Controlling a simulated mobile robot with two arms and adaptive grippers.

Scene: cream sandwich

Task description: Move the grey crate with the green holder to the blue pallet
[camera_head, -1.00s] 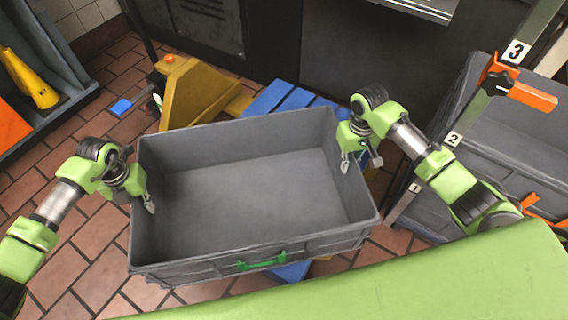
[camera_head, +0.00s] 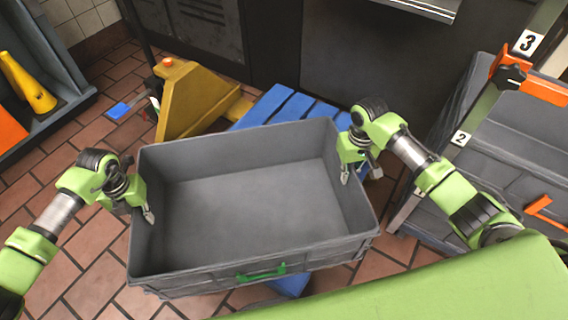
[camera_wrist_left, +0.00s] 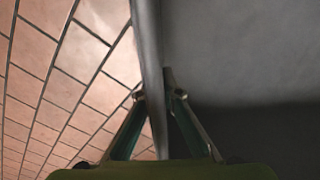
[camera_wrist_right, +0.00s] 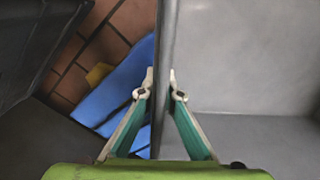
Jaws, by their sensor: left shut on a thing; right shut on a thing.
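The grey crate (camera_head: 250,203) with the green holder (camera_head: 261,272) on its front side is empty and held between my two arms in the head view. My left gripper (camera_head: 148,213) is shut on its left wall, one finger on each side, as the left wrist view shows at the rim (camera_wrist_left: 152,70). My right gripper (camera_head: 344,176) is shut on its right wall, also seen in the right wrist view (camera_wrist_right: 161,85). The blue pallet (camera_head: 285,104) lies on the floor behind the crate, partly hidden by it. A blue piece also shows below the crate's front.
A yellow pallet jack (camera_head: 197,104) stands behind the crate, left of the pallet. A rack with numbered posts (camera_head: 462,138) and grey crates (camera_head: 500,150) is close on the right. A grey bin with orange and yellow things (camera_head: 60,115) is at the far left.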

